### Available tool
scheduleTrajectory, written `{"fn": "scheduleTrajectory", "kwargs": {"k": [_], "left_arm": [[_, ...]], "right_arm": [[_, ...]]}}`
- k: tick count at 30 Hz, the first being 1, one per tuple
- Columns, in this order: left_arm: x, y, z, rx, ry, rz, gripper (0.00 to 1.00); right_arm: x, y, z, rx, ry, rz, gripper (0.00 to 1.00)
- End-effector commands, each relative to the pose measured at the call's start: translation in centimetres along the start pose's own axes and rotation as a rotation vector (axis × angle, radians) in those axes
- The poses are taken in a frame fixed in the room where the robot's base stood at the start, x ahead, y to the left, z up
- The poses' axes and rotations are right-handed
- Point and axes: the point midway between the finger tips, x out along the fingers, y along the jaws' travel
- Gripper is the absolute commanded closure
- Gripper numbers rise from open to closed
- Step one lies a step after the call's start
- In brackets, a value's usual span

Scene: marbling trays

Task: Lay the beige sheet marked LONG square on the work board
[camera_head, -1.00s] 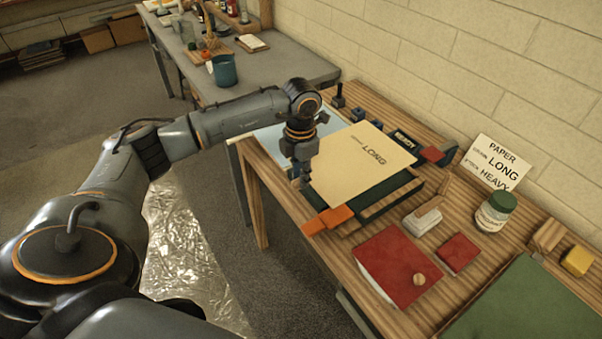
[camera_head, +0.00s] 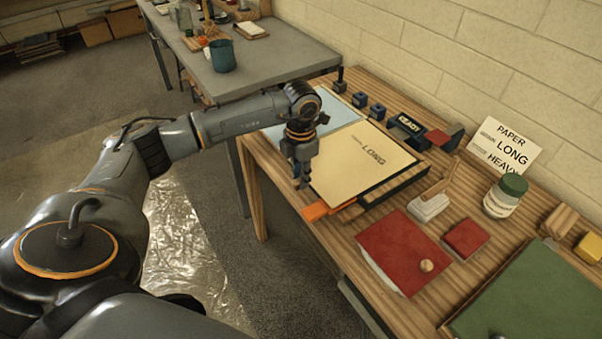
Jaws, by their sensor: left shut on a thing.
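The beige sheet marked LONG (camera_head: 362,160) lies nearly flat over a dark tray-like stand (camera_head: 412,180), whose right and front edges show beyond it. My left gripper (camera_head: 303,183) is at the sheet's left front corner, fingers pointing down and shut on that edge. The fingers partly hide the corner. A large green board (camera_head: 530,305) lies at the lower right, bare in its visible part and cut by the picture's edge. My right gripper is not in view.
A pale blue sheet (camera_head: 336,118) lies behind the beige one. An orange piece (camera_head: 316,211) sits at the stand's front. A red book (camera_head: 402,252), red block (camera_head: 465,238), white-and-wood tool (camera_head: 428,207) and jar (camera_head: 505,195) stand between stand and green board.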

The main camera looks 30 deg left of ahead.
Motion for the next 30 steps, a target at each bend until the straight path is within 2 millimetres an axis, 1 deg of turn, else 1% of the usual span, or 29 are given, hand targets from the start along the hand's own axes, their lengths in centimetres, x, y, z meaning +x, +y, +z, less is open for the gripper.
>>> {"fn": "scheduleTrajectory", "kwargs": {"k": [8, 9, 11, 12, 13, 19, 20, 21, 23, 30], "left_arm": [[0.13, 0.00, 0.00, 0.000, 0.000, 0.000, 0.95], [0.13, 0.00, 0.00, 0.000, 0.000, 0.000, 0.78], [0.13, 0.00, 0.00, 0.000, 0.000, 0.000, 0.66], [0.12, -0.01, 0.00, 0.000, 0.000, 0.000, 0.58], [0.12, -0.01, 0.00, 0.000, 0.000, 0.000, 0.54], [0.12, 0.00, 0.00, 0.000, 0.000, 0.000, 0.54], [0.13, 0.00, -0.01, 0.000, 0.000, 0.000, 0.52], [0.13, 0.00, -0.01, 0.000, 0.000, 0.000, 0.44], [0.12, 0.00, 0.00, 0.000, 0.000, 0.000, 0.31], [0.12, 0.00, 0.00, 0.000, 0.000, 0.000, 0.31]], "right_arm": [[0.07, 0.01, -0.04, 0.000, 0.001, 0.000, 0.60], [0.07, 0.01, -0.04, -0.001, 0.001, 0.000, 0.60], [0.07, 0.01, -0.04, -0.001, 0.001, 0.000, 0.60], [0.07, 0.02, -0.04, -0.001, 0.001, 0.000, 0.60], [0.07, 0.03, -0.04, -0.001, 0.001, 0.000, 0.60], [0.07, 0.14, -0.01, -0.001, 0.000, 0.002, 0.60], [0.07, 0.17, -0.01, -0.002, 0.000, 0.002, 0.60], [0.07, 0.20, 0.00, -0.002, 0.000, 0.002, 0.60], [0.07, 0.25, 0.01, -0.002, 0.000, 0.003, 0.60], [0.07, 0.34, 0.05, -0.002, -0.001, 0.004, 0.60]]}}
